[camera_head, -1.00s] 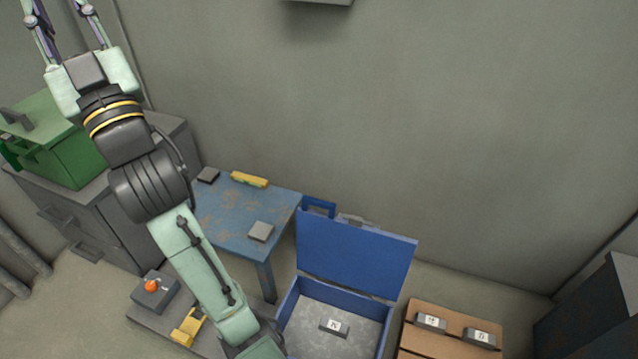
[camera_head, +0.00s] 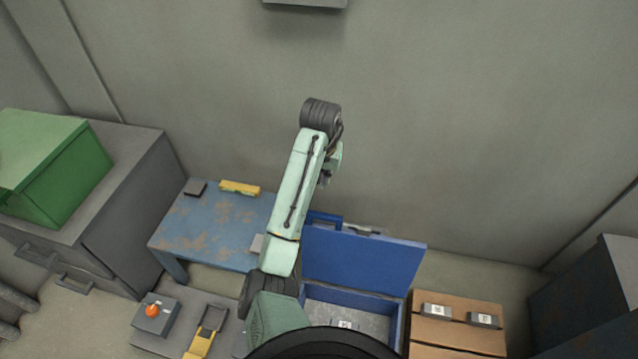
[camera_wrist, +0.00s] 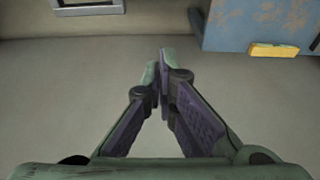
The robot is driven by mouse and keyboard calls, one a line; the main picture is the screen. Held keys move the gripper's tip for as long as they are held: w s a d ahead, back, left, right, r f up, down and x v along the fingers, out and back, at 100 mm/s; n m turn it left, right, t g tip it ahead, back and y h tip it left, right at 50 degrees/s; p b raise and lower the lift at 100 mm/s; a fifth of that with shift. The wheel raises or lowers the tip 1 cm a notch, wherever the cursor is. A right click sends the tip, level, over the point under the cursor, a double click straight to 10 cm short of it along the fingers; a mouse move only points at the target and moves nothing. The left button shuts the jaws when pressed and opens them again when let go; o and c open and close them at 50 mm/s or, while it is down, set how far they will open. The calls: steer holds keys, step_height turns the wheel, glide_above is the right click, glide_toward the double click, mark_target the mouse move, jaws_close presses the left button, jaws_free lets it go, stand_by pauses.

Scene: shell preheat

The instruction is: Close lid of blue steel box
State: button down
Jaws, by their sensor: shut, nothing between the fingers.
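The blue steel box (camera_head: 392,309) stands on the floor at lower centre in the head view. Its blue lid (camera_head: 365,261) is open and stands up at the back, towards the wall. A small labelled block (camera_head: 345,325) lies inside on the grey bottom; my arm covers part of the box's near left side. In the wrist view my gripper (camera_wrist: 159,62) is shut and empty, with its fingertips together in front of the grey wall. In the head view my gripper is mostly hidden behind my raised arm, above and behind the box.
A worn blue table (camera_head: 205,230) with a yellow object (camera_head: 240,188) stands left of the box. A wooden crate (camera_head: 455,335) with labelled blocks stands right of it. A green box (camera_head: 60,165) sits on a grey cabinet (camera_head: 130,200). The wall above the box is clear.

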step_height(320, 180, down, 8)
steer(key=s+p, duration=0.2)
steer(key=shift+a+f, duration=0.15)
steer(key=shift+a, duration=0.05)
steer(key=shift+s, duration=0.15)
stand_by(0.5)
